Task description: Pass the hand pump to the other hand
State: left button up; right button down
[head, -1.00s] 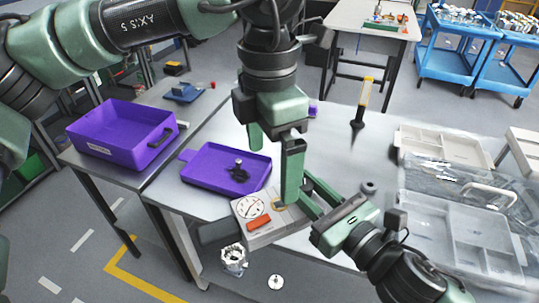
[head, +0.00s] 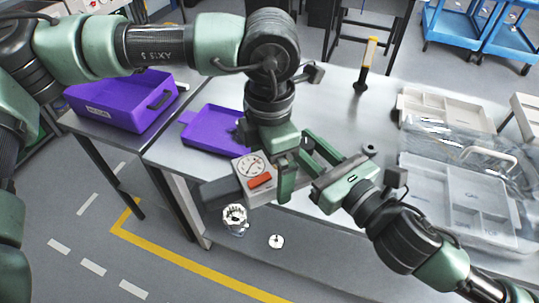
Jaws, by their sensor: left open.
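The hand pump (head: 254,178) looks like a pale box with a round dial and an orange patch, with a dark grey part at its left end. It sits in front of the table's near edge, partly over the floor. My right gripper (head: 298,166) comes in from the right and appears shut on the pump's right end; the contact is partly hidden. My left gripper (head: 284,178) comes down from above with its fingers apart. One finger is just right of the dial, close to the pump. Whether it touches the pump cannot be told.
The steel table (head: 330,105) holds a purple tray (head: 208,131), partly behind my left gripper. A purple bin (head: 118,103) stands at left. A yellow-handled tool (head: 369,56) stands at the back. Pale organiser trays (head: 450,195) fill the right. A silver part (head: 235,218) appears below the pump.

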jog(key=shift+r, duration=0.1)
pick_arm(q)
jog(key=c, duration=1.4)
jog(key=shift+r, duration=0.1)
jog(key=c, duration=0.4)
pick_arm(e)
jog(key=c, duration=1.5)
grip_release()
jog(key=o, duration=0.5)
jog(key=shift+c, duration=0.2)
